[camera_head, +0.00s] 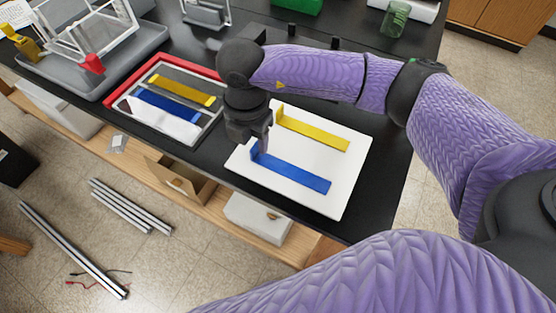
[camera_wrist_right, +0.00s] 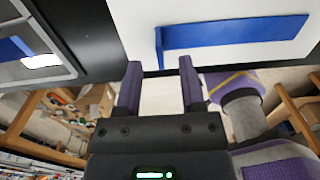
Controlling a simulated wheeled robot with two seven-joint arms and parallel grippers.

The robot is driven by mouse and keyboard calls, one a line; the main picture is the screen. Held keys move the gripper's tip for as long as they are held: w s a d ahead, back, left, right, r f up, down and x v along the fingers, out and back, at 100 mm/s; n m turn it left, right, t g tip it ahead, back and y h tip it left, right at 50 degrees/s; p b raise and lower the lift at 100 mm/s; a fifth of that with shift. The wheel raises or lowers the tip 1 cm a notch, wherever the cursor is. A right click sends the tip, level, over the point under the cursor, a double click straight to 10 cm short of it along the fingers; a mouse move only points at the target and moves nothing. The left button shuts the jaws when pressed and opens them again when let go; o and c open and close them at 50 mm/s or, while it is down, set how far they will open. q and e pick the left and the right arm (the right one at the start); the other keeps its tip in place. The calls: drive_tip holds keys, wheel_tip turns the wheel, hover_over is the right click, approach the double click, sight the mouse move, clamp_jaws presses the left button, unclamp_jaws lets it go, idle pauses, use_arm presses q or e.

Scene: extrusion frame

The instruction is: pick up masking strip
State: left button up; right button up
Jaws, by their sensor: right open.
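A blue strip (camera_head: 290,172) with a small upright tab at its left end lies on a white board (camera_head: 330,205). A yellow strip (camera_head: 315,132) of the same shape lies behind it. The frames do not show which one is the masking strip. My right gripper (camera_head: 259,148) points down over the board's left part, close to the blue tab. In the right wrist view, my right gripper (camera_wrist_right: 161,68) is open and empty. The blue strip (camera_wrist_right: 235,33) lies beyond its fingertips, the tab lined up between them. My left gripper is not in view.
Left of the board, a red-edged tray (camera_head: 125,82) holds a yellow strip (camera_head: 182,89), a blue strip (camera_head: 165,105) and a white piece (camera_head: 158,122). A grey tray (camera_head: 150,38) with a clear frame stands farther left. A green cup (camera_head: 395,20) stands at the back right.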

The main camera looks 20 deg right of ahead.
wheel_tip(320, 180, down, 3)
drive_tip(key=shift+s+r, duration=0.1)
drive_tip(key=shift+s, duration=0.05)
clamp_jaws()
